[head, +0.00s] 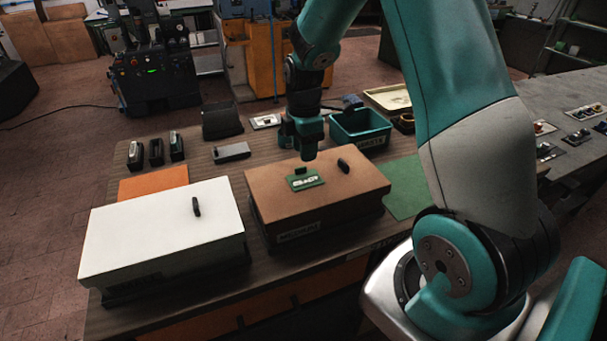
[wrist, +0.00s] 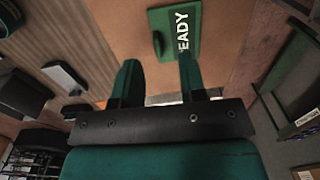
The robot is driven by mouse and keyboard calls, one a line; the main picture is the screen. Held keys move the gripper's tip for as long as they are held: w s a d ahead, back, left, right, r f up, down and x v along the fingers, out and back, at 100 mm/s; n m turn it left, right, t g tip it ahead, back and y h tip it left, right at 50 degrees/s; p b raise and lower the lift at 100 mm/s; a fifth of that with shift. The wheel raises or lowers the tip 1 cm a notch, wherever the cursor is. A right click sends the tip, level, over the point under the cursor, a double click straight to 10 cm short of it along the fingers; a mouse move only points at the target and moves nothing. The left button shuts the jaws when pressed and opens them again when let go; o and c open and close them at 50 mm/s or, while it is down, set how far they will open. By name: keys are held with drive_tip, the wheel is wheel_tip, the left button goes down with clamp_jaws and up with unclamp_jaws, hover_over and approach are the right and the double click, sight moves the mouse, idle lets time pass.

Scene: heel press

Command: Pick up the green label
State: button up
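The green label (head: 306,183) lies flat on the lid of the brown box (head: 350,204), with white lettering and a small dark tab at its far edge. In the wrist view the label (wrist: 163,30) shows beyond the fingertips, with "EADY" readable and part of it hidden by the right finger. My gripper (head: 309,155) hangs above the lid, just behind the label in the head view. In the wrist view its two fingers (wrist: 159,66) stand apart with nothing between them.
A black knob (head: 343,165) stands on the brown lid, right of the label. A white-lidded box (head: 150,232) is at the left. A teal bin (head: 372,129) is behind, a green mat (head: 408,188) right, and an orange mat (head: 150,182) left. Dark blocks stand at the back left.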

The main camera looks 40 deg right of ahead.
sight(305, 166)
wheel_tip(305, 166, down, 5)
drive_tip(key=shift+w+d+f+p, duration=0.1)
drive_tip(key=shift+d+p, duration=0.05)
drive_tip(key=shift+p, duration=0.95)
drive_tip(key=shift+c, duration=0.2)
clamp_jaws()
